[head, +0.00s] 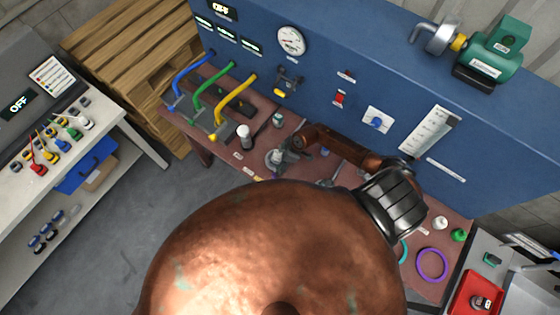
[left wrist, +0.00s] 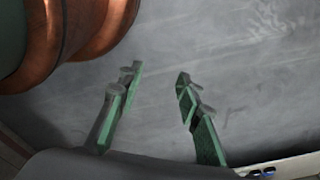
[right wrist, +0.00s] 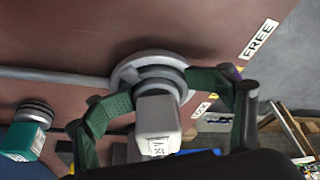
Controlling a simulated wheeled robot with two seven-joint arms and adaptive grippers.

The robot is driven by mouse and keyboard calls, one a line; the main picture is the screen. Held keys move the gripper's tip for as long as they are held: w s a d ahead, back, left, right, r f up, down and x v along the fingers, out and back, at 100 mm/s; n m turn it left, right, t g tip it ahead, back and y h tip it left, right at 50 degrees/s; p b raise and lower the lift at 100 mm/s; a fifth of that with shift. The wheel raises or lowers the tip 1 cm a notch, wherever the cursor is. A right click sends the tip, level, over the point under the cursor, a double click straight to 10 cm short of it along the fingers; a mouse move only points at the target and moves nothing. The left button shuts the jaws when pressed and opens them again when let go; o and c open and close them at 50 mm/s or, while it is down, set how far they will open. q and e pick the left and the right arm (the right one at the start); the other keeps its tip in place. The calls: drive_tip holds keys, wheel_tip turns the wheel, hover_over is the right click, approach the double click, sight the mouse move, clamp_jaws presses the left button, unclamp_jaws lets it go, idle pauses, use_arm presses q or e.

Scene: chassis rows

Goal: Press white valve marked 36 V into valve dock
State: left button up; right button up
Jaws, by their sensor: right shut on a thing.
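The white valve (right wrist: 157,118), a pale block with a label ending in "V", is between the green fingers of my right gripper (right wrist: 160,100) in the right wrist view. The gripper is shut on it. Just beyond it is the round grey valve dock (right wrist: 125,73) on the reddish-brown bench; the valve overlaps it, and I cannot tell how deep it sits. In the head view my right gripper (head: 284,158) is low over the bench and hides most of valve and dock. My left gripper (left wrist: 150,100) is open and empty above grey floor.
In the right wrist view a teal valve (right wrist: 24,141) stands left, and labels "FREE" (right wrist: 258,40) and "LOCK" (right wrist: 201,109) lie beside the dock. In the head view a white-topped part (head: 244,132) stands left of the gripper. A blue panel (head: 330,60) rises behind the bench.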

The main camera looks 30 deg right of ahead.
drive_tip(key=shift+w+r, duration=0.3)
drive_tip(key=shift+r, duration=0.4)
drive_tip(key=s+v, duration=0.1)
drive_tip(key=v, duration=0.5)
drive_tip(key=shift+d+r, duration=0.2)
drive_tip(key=shift+d, duration=0.1)
drive_tip(key=shift+s, duration=0.1)
